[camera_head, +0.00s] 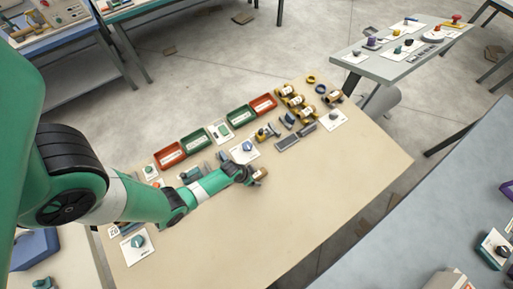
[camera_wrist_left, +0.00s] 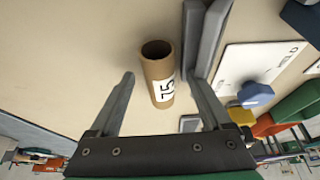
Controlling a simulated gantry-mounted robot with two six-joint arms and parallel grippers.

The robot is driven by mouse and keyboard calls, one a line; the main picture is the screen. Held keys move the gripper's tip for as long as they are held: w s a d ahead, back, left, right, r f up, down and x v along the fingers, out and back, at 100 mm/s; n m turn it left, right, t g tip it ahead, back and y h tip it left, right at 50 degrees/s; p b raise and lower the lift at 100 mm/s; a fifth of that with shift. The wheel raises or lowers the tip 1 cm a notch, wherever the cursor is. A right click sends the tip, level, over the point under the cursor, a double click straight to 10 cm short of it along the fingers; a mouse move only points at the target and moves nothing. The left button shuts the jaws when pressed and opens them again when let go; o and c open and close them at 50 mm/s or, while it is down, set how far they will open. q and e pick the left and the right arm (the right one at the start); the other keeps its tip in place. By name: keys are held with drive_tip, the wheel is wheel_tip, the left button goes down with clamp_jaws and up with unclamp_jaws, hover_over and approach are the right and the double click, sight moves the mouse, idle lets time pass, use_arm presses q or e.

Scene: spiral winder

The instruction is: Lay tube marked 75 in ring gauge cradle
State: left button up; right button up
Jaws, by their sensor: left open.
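A brown cardboard tube with a white label reading 75 (camera_wrist_left: 160,75) is in the left wrist view, its hollow end facing up the picture. My left gripper (camera_wrist_left: 160,82) is open, with one finger on each side of the tube and visible gaps. In the head view the tube end (camera_head: 261,174) shows at the tip of my left gripper (camera_head: 254,176), low over the tan table. A long grey channel-like block (camera_wrist_left: 205,38) lies just right of the tube in the wrist view. I cannot tell whether it is the ring gauge cradle. My right gripper is not in view.
A white card with a blue knob (camera_head: 247,147) lies behind the gripper. Red and green bins (camera_head: 195,140) line the table's far edge. Yellow-ended spools (camera_head: 296,103) and grey blocks (camera_head: 288,143) stand farther right. The table's near right part (camera_head: 340,185) is clear.

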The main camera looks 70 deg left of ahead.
use_arm(q)
drive_tip(key=shift+f, duration=0.2)
clamp_jaws()
idle(0.3)
drive_tip(key=shift+w+r+p, duration=0.1)
drive_tip(key=shift+r+p, duration=0.35)
drive_tip(key=shift+r, duration=0.2)
drive_tip(key=s+d+r+p, duration=0.2)
drive_tip(key=d+r+p, duration=0.2)
drive_tip(key=d+r, duration=0.2)
drive_tip(key=s+d+r+p, duration=0.2)
drive_tip(key=d+r+p, duration=0.2)
drive_tip(key=d, duration=0.3)
drive_tip(key=shift+p+v, duration=0.35)
drive_tip(key=shift+v, duration=0.6)
